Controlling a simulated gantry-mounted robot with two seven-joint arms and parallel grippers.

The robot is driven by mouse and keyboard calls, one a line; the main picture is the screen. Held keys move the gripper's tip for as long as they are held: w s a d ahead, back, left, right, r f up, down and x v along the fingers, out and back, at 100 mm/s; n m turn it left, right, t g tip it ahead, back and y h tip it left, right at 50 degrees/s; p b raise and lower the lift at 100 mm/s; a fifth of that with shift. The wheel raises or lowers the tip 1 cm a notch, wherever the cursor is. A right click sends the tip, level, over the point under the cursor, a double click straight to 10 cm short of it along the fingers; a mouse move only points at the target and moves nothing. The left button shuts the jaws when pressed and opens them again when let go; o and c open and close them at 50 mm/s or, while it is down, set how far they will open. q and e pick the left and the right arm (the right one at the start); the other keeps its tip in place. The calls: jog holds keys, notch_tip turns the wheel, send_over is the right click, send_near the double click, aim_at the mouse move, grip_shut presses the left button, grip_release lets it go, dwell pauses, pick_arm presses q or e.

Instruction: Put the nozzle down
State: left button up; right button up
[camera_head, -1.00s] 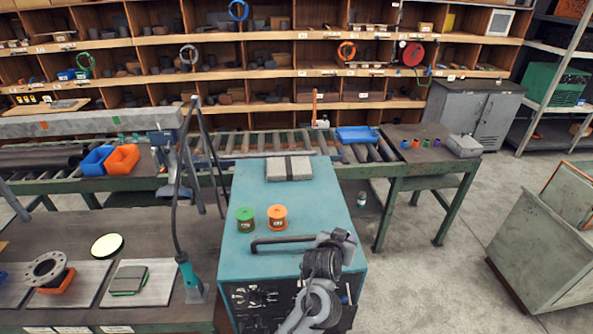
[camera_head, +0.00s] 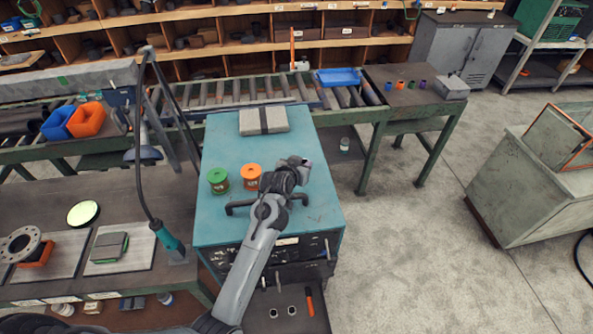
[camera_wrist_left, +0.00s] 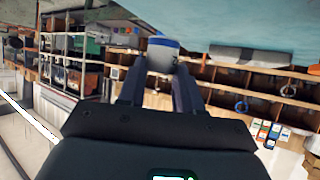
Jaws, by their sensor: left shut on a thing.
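My left gripper (camera_head: 302,163) reaches over the right part of the teal cart top (camera_head: 225,130), to the right of the orange spool. In the left wrist view the nozzle (camera_wrist_left: 163,55), a short pale cylinder with a blue rim, sits between the fingertips of my left gripper (camera_wrist_left: 160,70), which is shut on it. The teal surface (camera_wrist_left: 200,15) fills the upper part of that view, close to the nozzle. I cannot tell whether they touch. In the head view the nozzle is too small to make out clearly. My right gripper is not in view.
A green spool (camera_head: 218,181) and an orange spool (camera_head: 251,178) stand on the cart top. A grey block with a dark strap (camera_head: 264,121) lies at its back.

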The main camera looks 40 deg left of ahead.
pick_arm(q)
jog(key=shift+a+f, duration=0.5)
jog(key=shift+a, duration=0.4)
jog(key=shift+f+p, duration=0.6)
jog(key=shift+f, duration=1.4)
jog(key=shift+f, duration=0.2)
jog(key=o, duration=1)
jog(key=shift+o, duration=0.2)
jog(key=shift+r, duration=0.1)
jog(key=shift+r, duration=0.2)
jog(key=b+v, duration=0.1)
jog(key=v, duration=1.1)
jog(key=shift+f, duration=0.15)
